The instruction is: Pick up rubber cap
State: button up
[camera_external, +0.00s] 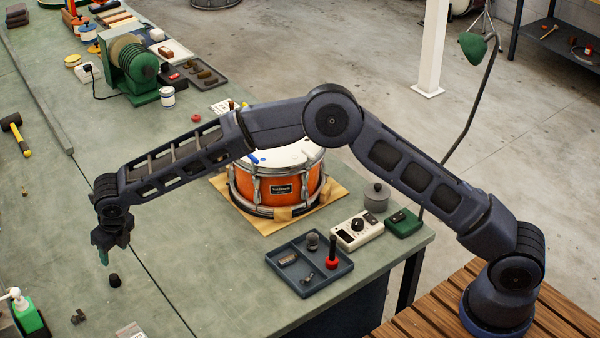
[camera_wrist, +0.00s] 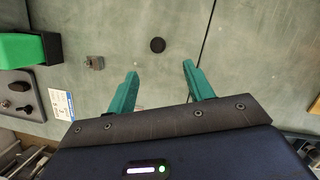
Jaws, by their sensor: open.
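The rubber cap (camera_external: 115,280) is a small black round piece standing on the green bench top at the lower left of the external view. In the wrist view the rubber cap (camera_wrist: 157,45) shows as a dark disc, ahead of the fingertips and roughly between their lines. My gripper (camera_external: 104,256) is above the bench, close to the cap and a little to its upper left in the external view. In the wrist view my gripper (camera_wrist: 160,68) has its two green fingers apart with nothing between them.
An orange drum (camera_external: 280,188) and a blue tray (camera_external: 310,285) are to the right. The bench around the cap is mostly clear.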

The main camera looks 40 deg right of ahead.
aim_at(114, 276)
jog(key=shift+a+x, duration=0.15)
jog(key=shift+x, duration=2.6)
jog(key=shift+a+x, duration=0.2)
jog(key=shift+x, duration=2.55)
jog(key=shift+s, duration=0.1)
jog(key=c, duration=1)
